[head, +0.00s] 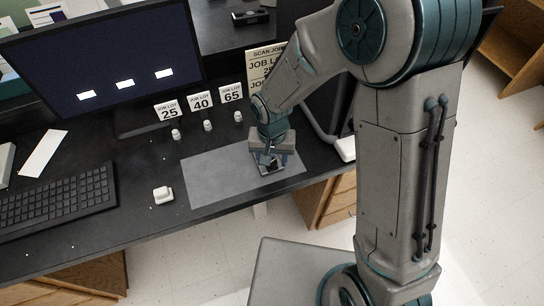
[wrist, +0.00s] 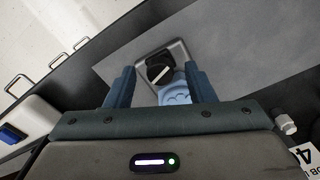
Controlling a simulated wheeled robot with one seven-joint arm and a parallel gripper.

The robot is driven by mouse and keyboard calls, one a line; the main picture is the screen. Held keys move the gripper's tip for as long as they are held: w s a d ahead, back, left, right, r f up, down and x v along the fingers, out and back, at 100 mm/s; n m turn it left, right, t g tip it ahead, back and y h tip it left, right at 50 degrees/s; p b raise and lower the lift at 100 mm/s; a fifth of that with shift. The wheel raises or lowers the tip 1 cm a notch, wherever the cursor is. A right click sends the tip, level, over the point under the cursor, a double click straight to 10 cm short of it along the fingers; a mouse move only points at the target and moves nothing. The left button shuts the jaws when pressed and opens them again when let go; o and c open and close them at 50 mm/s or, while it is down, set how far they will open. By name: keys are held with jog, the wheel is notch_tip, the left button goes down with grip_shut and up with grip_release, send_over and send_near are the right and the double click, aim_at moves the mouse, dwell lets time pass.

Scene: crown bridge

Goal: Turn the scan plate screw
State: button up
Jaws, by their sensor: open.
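The scan plate (wrist: 178,47) is a small grey metal plate lying on the grey mat. Its screw (wrist: 157,69) is a round black knob with a white line across it, slanted up to the right. A light blue dental model (wrist: 176,94) sits beside the screw on the plate. My gripper (wrist: 159,72) is open, with one finger on each side of the screw and model; I cannot tell whether either finger touches anything. In the head view my gripper (head: 267,161) points down over the plate (head: 283,161) and hides most of it.
The grey mat (head: 214,177) is mostly bare. Job lot cards 25 (head: 169,109), 40 (head: 201,101) and 65 (head: 231,92) stand behind it, with small white pieces in front. A white block (head: 163,195), keyboard (head: 62,198) and monitor (head: 100,55) are at left. A scan job sign (head: 262,68) stands behind.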

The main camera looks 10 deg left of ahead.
jog(key=c, duration=1)
jog(key=shift+n, duration=0.3)
jog(key=n, duration=0.4)
jog(key=shift+n+b, duration=0.3)
jog(key=shift+b, duration=0.05)
jog(key=n, duration=0.5)
jog(key=shift+n, duration=0.4)
jog(key=o, duration=1)
